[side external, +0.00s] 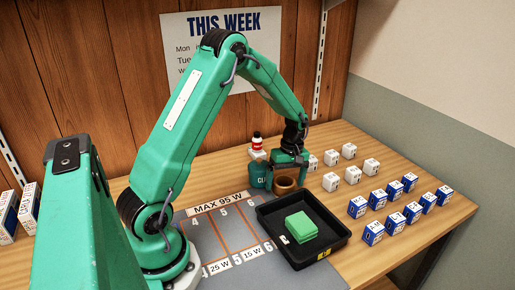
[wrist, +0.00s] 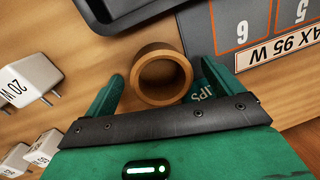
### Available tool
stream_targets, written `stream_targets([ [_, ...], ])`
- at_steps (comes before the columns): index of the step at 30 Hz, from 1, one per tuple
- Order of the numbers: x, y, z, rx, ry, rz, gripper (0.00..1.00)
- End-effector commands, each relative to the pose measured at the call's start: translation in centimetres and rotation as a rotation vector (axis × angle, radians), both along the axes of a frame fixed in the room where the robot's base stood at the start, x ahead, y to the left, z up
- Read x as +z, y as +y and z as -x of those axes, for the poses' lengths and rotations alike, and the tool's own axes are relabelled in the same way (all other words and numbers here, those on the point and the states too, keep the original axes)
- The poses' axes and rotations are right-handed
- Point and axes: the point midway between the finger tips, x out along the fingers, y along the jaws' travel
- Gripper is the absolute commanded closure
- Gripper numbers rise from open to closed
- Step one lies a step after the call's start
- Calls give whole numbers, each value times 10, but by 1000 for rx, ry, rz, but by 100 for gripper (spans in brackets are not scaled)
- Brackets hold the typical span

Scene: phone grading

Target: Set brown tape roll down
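The brown tape roll (side external: 286,185) stands on the wooden table, just behind the black tray. In the wrist view the roll (wrist: 137,76) shows end-on, with its open hole facing the camera. My green gripper (side external: 289,160) is right above and around the roll. In the wrist view my gripper (wrist: 162,88) has one finger on each side of the roll, with a narrow gap showing at least on the left. It looks open. The roll appears to rest on the table.
A teal clips container (side external: 260,176) stands close left of the roll, with a red-capped bottle (side external: 257,142) behind. The black tray (side external: 338,246) holds green cloths (side external: 301,227). White plugs (side external: 331,181) and blue-white boxes (side external: 375,232) stand right. A grey marked mat (side external: 205,240) lies left.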

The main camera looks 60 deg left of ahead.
Motion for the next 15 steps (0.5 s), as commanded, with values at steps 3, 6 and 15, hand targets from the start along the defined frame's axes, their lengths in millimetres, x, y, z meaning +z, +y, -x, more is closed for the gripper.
stream_targets([
  [3, 0, 0, 0, 0, 0, 0, 30],
  [6, 0, 0, 0, 0, 0, 0, 50],
  [15, 1, 0, 0, 0, -1, 0, 60],
])
